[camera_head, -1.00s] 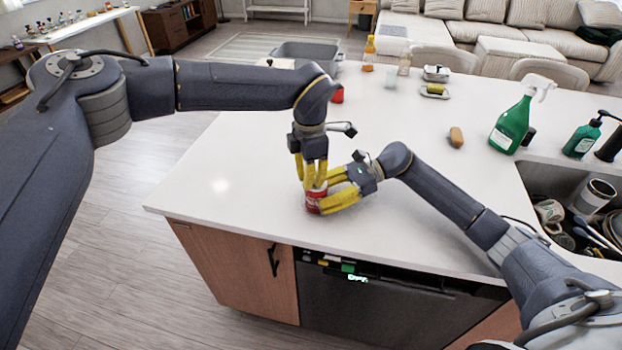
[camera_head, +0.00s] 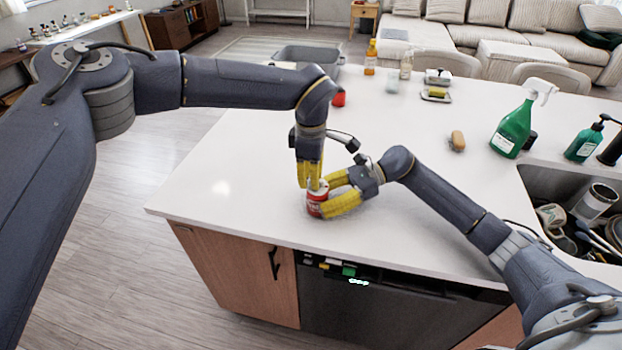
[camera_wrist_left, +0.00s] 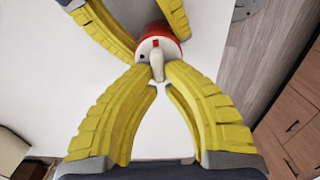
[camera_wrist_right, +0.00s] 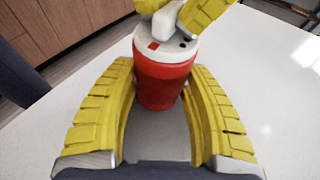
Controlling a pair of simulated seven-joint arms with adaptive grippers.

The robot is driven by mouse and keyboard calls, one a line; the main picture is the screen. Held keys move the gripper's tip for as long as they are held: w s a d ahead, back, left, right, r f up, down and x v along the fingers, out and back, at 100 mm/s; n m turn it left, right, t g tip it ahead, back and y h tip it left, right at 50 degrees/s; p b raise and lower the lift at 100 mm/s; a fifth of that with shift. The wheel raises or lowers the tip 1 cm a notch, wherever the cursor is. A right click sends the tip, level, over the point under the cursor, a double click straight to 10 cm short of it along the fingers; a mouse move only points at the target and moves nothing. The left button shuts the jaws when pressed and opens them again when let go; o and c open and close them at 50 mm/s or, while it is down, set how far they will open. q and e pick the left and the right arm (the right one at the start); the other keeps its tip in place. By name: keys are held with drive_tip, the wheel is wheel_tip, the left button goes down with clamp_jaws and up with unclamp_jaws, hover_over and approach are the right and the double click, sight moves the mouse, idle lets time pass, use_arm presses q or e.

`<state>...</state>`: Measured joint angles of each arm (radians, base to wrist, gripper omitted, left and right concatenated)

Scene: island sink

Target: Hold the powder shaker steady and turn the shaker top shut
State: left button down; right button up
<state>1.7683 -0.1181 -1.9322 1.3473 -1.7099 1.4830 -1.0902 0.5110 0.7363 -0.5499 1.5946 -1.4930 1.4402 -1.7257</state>
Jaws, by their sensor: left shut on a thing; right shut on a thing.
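The powder shaker is a red can (camera_head: 313,207) with a white top, upright near the front edge of the counter. In the right wrist view the red body (camera_wrist_right: 163,84) stands between the yellow fingers of my right gripper (camera_wrist_right: 160,95), which is shut on it from the side. The shaker top (camera_wrist_right: 163,42) is white with a red square, small dark holes and a raised white knob. My left gripper (camera_head: 314,183) points down from above, shut on the knob (camera_wrist_left: 157,66), as the left wrist view shows. In the head view the fingers partly hide the shaker.
The white counter (camera_head: 240,160) around the shaker is clear. A brown sponge (camera_head: 457,140), a green spray bottle (camera_head: 513,126) and a sink (camera_head: 545,185) with dishes lie to the right. A red item (camera_head: 339,97) and a grey bin (camera_head: 308,55) are farther back.

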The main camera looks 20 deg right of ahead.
idle(0.3)
use_arm(q)
drive_tip(key=c, duration=1.5)
unclamp_jaws()
drive_tip(key=shift+o, duration=0.2)
drive_tip(key=shift+r, duration=0.1)
wheel_tip(320, 180, up, 12)
use_arm(e)
drive_tip(key=o, duration=0.9)
